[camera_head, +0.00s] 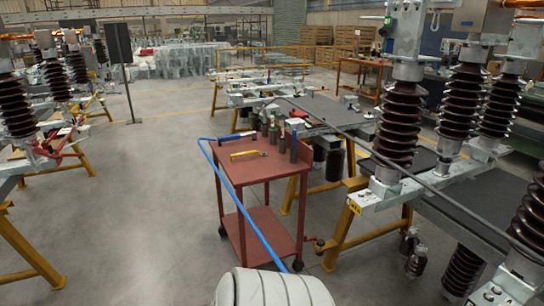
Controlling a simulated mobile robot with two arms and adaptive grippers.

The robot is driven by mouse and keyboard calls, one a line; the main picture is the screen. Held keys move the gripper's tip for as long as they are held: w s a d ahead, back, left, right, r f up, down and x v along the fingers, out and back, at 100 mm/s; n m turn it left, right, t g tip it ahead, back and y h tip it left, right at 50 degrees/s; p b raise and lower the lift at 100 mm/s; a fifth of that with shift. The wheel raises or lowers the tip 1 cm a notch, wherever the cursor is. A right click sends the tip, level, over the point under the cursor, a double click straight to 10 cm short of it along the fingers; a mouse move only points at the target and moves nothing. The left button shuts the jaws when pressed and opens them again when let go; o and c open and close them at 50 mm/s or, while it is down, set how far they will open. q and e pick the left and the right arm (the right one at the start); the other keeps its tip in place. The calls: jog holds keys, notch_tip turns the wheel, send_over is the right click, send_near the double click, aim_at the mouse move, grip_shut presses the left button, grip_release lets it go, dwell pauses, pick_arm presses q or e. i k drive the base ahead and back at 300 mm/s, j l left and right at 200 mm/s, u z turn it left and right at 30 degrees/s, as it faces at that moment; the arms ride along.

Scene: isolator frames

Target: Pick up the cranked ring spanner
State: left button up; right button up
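A red two-shelf cart (226,177) stands in the middle of the head view. On its top lies a yellow, long, thin tool (247,154) with bent ends, which looks like the cranked ring spanner; it is too small to be sure. A second slim tool, blue and dark (236,136), lies behind it, near the cart's back edge. Neither of my grippers shows in the view, and nothing is seen touching the tools.
Several dark bottle-like items (293,146) stand on the cart's back right part. A long blue bar (247,217) runs along the cart's left side towards me. Insulator frames on yellow trestles (347,226) stand close on the right. Grey floor (130,215) is open on the left.

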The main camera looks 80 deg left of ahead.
aim_at(240, 154)
jog(key=u, duration=2.95)
jog(key=i+z, duration=0.15)
jog(key=i, duration=0.2)
jog(key=i+j+z, duration=0.2)
jog(key=i+l, duration=0.05)
jog(key=i, duration=0.05)
